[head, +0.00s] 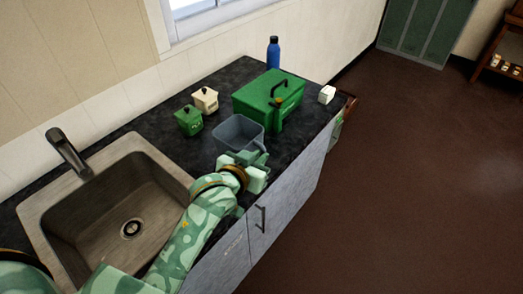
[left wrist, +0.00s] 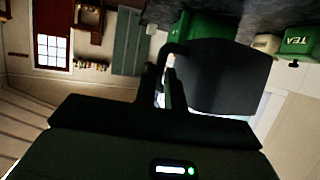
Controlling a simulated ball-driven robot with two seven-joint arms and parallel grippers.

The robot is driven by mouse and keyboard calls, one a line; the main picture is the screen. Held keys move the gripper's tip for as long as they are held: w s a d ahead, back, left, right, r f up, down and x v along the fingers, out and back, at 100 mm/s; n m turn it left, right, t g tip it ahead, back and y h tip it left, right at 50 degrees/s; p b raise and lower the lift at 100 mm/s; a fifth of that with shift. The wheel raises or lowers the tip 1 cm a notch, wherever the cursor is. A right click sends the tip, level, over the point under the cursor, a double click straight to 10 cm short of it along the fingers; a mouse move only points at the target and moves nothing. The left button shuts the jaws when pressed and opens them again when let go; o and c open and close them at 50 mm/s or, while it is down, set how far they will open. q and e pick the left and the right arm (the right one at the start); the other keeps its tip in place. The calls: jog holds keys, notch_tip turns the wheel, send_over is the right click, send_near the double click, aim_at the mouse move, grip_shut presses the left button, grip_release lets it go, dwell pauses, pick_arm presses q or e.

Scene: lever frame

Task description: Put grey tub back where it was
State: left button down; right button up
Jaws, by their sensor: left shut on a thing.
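The grey tub (head: 238,132) is at the counter's front side in the head view, right of the sink. It looks empty and roughly upright; I cannot tell whether its base touches the counter. My left gripper (head: 258,160) is at its near right side, shut on it. In the left wrist view the tub (left wrist: 222,75) appears as a dark shape beyond the fingers of my left gripper (left wrist: 167,85), which reach its near edge. The exact grip spot is dark and partly hidden. My right gripper is not in view.
A large green box (head: 258,96) with a black handle stands just behind the tub. A green canister (head: 189,122) and a cream canister (head: 206,101) stand to its left. A blue bottle (head: 273,54) is behind. The sink (head: 125,205) opens at left.

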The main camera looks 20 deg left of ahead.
pick_arm(q)
jog(key=x, duration=0.2)
jog(key=b+x, duration=0.1)
jog(key=x, duration=0.1)
jog(key=a+x, duration=0.1)
jog(key=x, duration=0.1)
jog(key=shift+a+f, duration=0.1)
jog(key=shift+f, duration=0.25)
jog(key=w+f+b, duration=0.2)
jog(key=w+f, duration=0.2)
jog(key=f, duration=0.1)
jog(key=shift+w+a+f+b, duration=0.1)
jog(key=shift+w+b, duration=0.3)
jog(key=shift+w+f, duration=0.15)
jog(key=f, duration=0.1)
jog(key=f+b, duration=0.1)
jog(key=f, duration=0.1)
jog(key=shift+w+f+b, duration=0.2)
jog(key=shift+f+b, duration=0.1)
jog(key=shift+r, duration=0.1)
jog(key=c, duration=1.5)
grip_release()
